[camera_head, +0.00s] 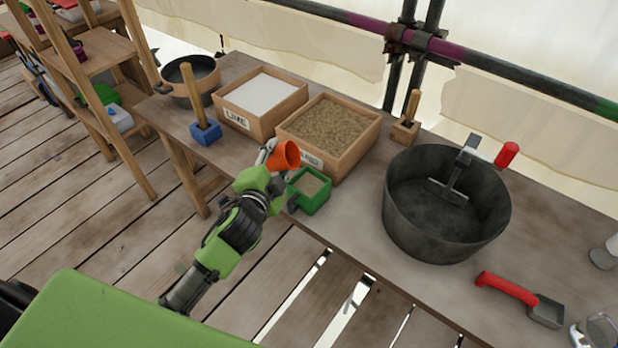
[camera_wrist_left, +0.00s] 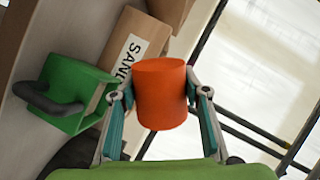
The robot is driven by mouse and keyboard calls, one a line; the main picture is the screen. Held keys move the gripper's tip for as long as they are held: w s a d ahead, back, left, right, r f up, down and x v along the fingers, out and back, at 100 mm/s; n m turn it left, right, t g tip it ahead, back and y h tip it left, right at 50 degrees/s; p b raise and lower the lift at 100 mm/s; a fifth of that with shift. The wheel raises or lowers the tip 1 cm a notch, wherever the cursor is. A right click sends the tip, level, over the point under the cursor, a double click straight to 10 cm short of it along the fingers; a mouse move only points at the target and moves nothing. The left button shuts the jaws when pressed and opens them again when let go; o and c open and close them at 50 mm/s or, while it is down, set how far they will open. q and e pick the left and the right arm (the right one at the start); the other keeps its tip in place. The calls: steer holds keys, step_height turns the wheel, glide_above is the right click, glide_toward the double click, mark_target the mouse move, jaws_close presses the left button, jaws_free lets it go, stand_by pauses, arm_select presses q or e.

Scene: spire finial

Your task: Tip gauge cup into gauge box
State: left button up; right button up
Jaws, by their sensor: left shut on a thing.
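The gauge cup is orange (camera_head: 283,155) and is held in my left gripper (camera_head: 268,154), tilted, near the front of the sand box. In the left wrist view the orange cup (camera_wrist_left: 160,93) sits between the two fingers of my left gripper (camera_wrist_left: 155,95). The green gauge box (camera_head: 311,190) stands on the table just below and to the right of the cup, with sandy material inside. It also shows in the left wrist view (camera_wrist_left: 75,88), with its dark handle. The cup is apart from the box, and its inside is hard to see. My right gripper is not in view.
The sand box (camera_head: 352,162) and the lime box (camera_head: 241,122) stand behind the gauge box. A black bucket (camera_head: 400,225) with a red-handled tool is to the right. A red scoop (camera_head: 507,288) lies at the front right. A blue block with a wooden handle (camera_head: 206,133) stands left.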

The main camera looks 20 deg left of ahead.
mark_target(268, 164)
arm_select(q)
steer(key=shift+a+r+n+h+p, duration=0.15)
steer(key=shift+n+h+p, duration=0.1)
steer(key=shift+n+p, duration=0.3)
steer(key=shift+d+r+n+h+p, duration=0.1)
steer(key=shift+n+h+p, duration=0.15)
steer(key=shift+n+p, duration=0.3)
steer(key=a+f+n, duration=0.1)
steer(key=n, duration=0.1)
steer(key=a+f+n+h, duration=0.1)
steer(key=f, duration=0.1)
steer(key=shift+s+a+n+h, duration=0.1)
steer(key=shift+a+n+h, duration=0.2)
steer(key=shift+a+n, duration=0.1)
steer(key=f+b, duration=0.1)
steer(key=a+f+n+b, duration=0.1)
steer(key=f, duration=0.1)
steer(key=f+n+h+b, duration=0.1)
steer(key=b, duration=0.1)
steer(key=shift+a+f+t, duration=0.15)
steer(key=shift+a+t, duration=0.1)
steer(key=shift+t, duration=0.15)
steer(key=shift+a+f+n+h+b, duration=0.3)
steer(key=shift+f+n+b, duration=0.45)
steer(key=shift+f, duration=0.1)
